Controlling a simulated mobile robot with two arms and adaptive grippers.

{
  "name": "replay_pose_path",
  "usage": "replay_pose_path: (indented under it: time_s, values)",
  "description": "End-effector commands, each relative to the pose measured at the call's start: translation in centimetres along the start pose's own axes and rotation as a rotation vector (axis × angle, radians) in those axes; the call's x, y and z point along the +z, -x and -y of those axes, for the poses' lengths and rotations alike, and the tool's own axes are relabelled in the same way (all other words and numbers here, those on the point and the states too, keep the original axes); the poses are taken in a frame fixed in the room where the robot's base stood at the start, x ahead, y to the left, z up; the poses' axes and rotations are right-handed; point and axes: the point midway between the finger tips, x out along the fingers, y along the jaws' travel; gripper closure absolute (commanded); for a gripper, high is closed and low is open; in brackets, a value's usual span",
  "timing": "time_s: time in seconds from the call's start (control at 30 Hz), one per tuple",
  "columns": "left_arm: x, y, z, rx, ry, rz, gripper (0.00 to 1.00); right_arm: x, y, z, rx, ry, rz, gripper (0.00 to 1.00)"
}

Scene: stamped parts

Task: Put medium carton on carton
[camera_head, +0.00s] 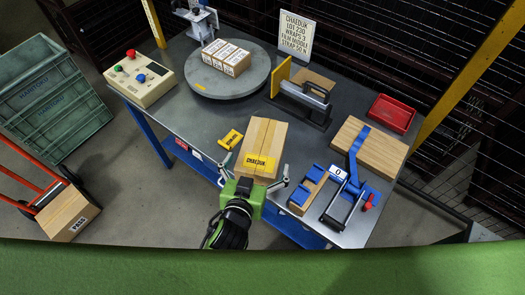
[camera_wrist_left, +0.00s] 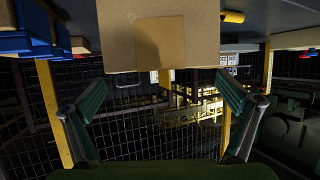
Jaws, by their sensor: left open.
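A tan carton (camera_head: 264,135) with a yellow label lies at the table's front edge, and its near face fills the top middle of the left wrist view (camera_wrist_left: 115,40). My left gripper (camera_head: 256,172) is open at the carton's near end, with one finger out to each side. In the left wrist view my left gripper (camera_wrist_left: 162,98) has its fingers spread wide with nothing between them. A wider, flat carton (camera_head: 378,152) with a blue strap lies at the right of the table. My right gripper is not in view.
A strapping tool (camera_head: 350,195) stands at the front right beside a wooden block with blue parts (camera_head: 307,188). A black-handled device (camera_head: 303,98) stands behind the carton. A round turntable (camera_head: 225,85) bears small boxes. A red tray (camera_head: 391,113) lies at the back right.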

Motion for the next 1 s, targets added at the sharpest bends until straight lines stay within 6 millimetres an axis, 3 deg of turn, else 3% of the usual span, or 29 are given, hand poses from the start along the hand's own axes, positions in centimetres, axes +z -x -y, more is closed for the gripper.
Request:
replay_pose_path:
  time_s: [0.1,0.37,0.63,0.97,1.0]
  values:
    - [-0.1,-1.9,0.0,0.0,0.0,-0.001,0.0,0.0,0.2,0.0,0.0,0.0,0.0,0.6]
    - [-0.1,-3.8,0.1,0.0,0.0,0.0,0.0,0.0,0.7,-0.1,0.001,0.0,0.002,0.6]
    - [0.0,-7.4,0.4,0.0,-0.001,0.001,0.0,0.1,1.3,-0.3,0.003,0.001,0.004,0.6]
    - [0.1,-8.2,0.4,0.0,0.001,0.0,0.0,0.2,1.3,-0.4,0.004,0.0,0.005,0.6]
    - [0.1,-8.2,0.4,0.0,0.001,0.0,0.05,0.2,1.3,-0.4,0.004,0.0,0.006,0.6]
